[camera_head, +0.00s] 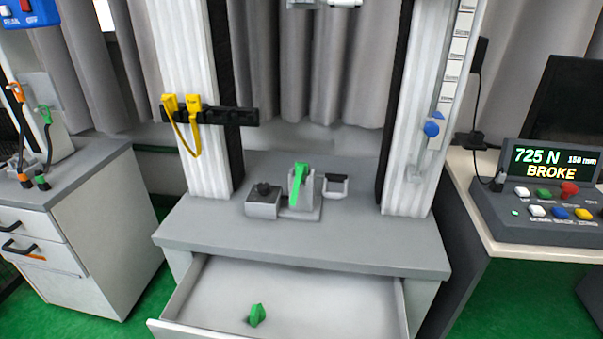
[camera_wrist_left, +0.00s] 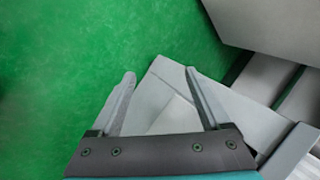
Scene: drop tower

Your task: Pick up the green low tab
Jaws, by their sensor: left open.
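A small green piece (camera_head: 256,315) lies on the floor of the open drawer (camera_head: 330,290), near its front. A longer green piece (camera_head: 298,184) stands upright and slightly tilted at the grey fixture on the tower base. I cannot tell for sure which of the two is the low tab. My left gripper (camera_wrist_left: 160,75) is open and empty in the left wrist view, above the green floor and a grey drawer corner. No green piece shows between its fingers. Neither gripper shows in the head view.
The tower base (camera_head: 300,240) overhangs the drawer's back. Two white columns (camera_head: 193,100) rise from it. A yellow clip pair (camera_head: 182,104) hangs on the left column. A console (camera_head: 545,190) reading "725 N" and "BROKE" stands right. A cabinet (camera_head: 75,220) stands left.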

